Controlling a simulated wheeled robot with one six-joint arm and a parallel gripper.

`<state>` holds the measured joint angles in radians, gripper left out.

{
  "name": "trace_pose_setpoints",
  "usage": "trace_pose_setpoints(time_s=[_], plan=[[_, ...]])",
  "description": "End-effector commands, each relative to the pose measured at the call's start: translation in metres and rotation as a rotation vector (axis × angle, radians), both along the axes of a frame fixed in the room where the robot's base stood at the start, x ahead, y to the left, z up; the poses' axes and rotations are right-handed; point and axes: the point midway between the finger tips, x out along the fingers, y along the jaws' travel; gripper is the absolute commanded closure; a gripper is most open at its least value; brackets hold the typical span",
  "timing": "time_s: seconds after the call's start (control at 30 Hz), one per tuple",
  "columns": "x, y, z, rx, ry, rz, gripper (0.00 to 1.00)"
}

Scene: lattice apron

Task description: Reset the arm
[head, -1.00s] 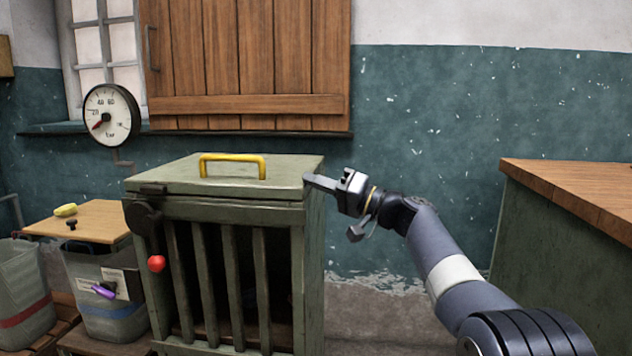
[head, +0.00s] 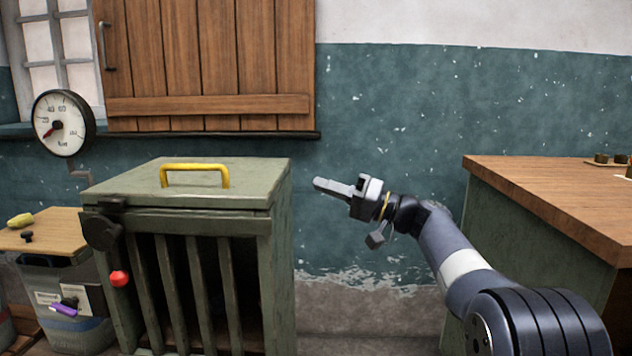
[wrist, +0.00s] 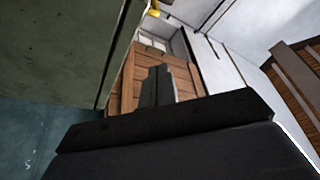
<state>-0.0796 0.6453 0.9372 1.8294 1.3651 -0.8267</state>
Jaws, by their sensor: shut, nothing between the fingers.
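My gripper (head: 318,184) is shut and empty. It points left in the head view, in the air to the right of the green slatted cabinet (head: 190,200), with a gap between its tip and the cabinet. In the wrist view the closed fingers (wrist: 157,87) stick up at the centre, with a wooden shutter (wrist: 125,80) behind them. A dark green panel (wrist: 55,45) fills the upper left of that view.
The cabinet has a yellow handle (head: 195,167) on top and a red knob (head: 119,279) in front. A wood-topped counter (head: 545,195) stands at right. A pressure gauge (head: 62,123) and a bin (head: 65,310) are at left. Bare wall lies between cabinet and counter.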

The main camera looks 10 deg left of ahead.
Motion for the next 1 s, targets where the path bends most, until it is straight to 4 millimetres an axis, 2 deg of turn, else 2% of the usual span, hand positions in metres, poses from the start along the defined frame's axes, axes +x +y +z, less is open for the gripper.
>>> trace_pose_setpoints(time_s=[0.33,0.47,0.57,0.9,1.0], plan=[[0.0,-0.001,0.0,0.001,0.0,-0.001,1.0],[-0.001,0.004,0.001,0.0,-0.001,0.001,1.0],[-0.002,0.015,0.004,0.0,-0.002,0.002,1.0],[-0.009,0.076,0.025,0.0,-0.003,0.003,1.0],[-0.008,0.092,0.024,-0.001,0.0,0.003,1.0]])
